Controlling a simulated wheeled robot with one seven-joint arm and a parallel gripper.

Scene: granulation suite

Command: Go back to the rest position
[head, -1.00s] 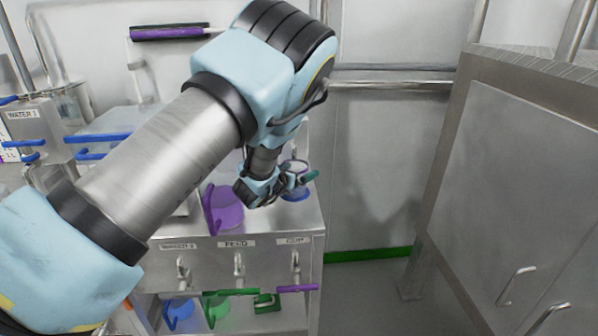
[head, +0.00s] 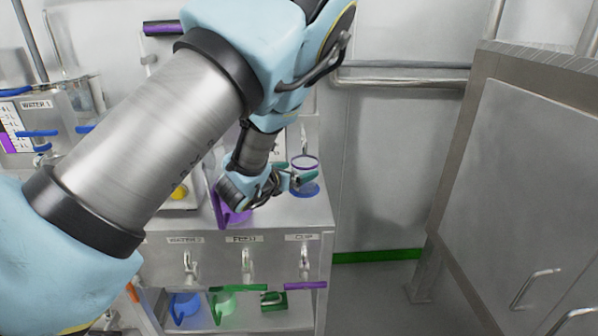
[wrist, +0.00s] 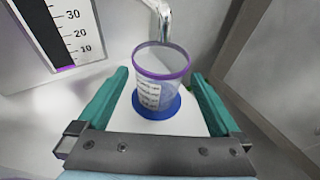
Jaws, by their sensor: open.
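My gripper (head: 290,178) is open, with teal fingers. In the wrist view my gripper (wrist: 158,105) has its two fingers apart on either side of a clear cup (wrist: 160,78) with a purple rim. The cup stands upright on a blue round base (wrist: 157,112) and nothing is held. In the head view the cup (head: 305,170) stands just right of the fingers, on the counter top. My arm crosses the left and middle of the head view and hides part of the counter.
A purple scoop-like container (head: 232,212) is partly hidden behind my gripper. A spout (wrist: 160,18) is above the cup. A level scale (wrist: 62,30) is at its left. Blue (head: 184,308) and green (head: 222,304) containers sit on the lower shelf. A steel cabinet (head: 530,180) stands at right; floor between is clear.

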